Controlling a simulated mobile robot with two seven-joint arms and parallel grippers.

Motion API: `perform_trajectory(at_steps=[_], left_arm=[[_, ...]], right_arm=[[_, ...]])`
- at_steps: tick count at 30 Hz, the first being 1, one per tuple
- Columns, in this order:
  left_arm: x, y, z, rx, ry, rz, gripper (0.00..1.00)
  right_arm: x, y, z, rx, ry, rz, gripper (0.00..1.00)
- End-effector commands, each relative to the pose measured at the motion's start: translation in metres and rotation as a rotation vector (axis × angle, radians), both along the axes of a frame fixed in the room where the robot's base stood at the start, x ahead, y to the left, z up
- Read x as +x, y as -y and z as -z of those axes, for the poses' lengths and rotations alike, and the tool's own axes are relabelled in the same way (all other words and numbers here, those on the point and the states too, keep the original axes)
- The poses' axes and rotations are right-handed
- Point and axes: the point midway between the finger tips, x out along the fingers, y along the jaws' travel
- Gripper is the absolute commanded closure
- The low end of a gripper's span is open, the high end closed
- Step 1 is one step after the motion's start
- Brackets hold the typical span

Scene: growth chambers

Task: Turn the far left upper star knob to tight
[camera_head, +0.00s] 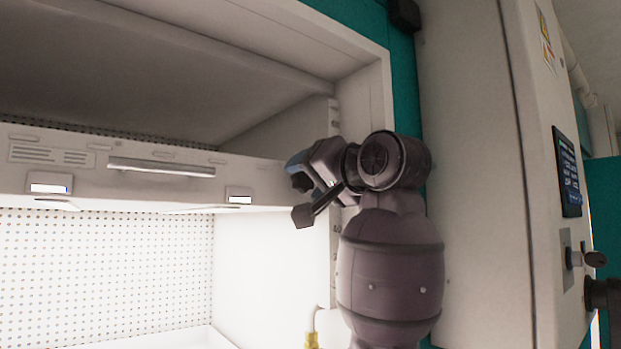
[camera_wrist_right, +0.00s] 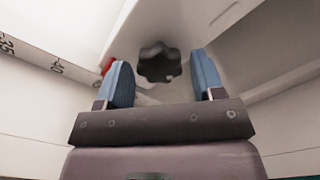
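The dark star knob (camera_wrist_right: 158,63) sits on a white surface in the right wrist view, between the two blue-padded fingers of my right gripper (camera_wrist_right: 162,68). The gripper is open, with a visible gap between each finger and the knob. In the head view my right gripper (camera_head: 300,188) is at the right end of the light shelf's front edge. A small dark lump between its fingers there looks like the knob (camera_head: 301,183). I cannot tell the knob's tight mark. My left gripper is not in view.
The white shelf front (camera_head: 90,160) carries a metal handle bar (camera_head: 160,167) and small displays. A red spot (camera_wrist_right: 106,65) lies beside one finger. The chamber's side frame (camera_head: 376,100) stands close to my right arm. A yellow connector (camera_head: 312,340) is below. The lit chamber is empty.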

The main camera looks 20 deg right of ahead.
Motion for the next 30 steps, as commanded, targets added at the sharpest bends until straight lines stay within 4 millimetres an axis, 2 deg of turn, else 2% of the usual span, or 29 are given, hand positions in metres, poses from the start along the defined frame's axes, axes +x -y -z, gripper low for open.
perform_trajectory(at_steps=[2,10,14,24,30], left_arm=[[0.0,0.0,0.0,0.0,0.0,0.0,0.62],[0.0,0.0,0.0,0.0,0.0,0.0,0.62],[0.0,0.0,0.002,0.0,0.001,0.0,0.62],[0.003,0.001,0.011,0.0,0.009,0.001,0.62],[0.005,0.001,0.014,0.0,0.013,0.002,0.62]], right_arm=[[0.0,0.0,0.0,0.0,0.0,0.0,0.28],[-0.001,0.0,0.0,-0.001,0.001,0.001,0.28],[-0.008,0.003,0.0,-0.001,0.003,0.001,0.28],[-0.063,0.023,0.0,-0.001,0.006,0.002,0.28],[-0.09,0.033,0.0,-0.001,0.004,0.0,0.28]])
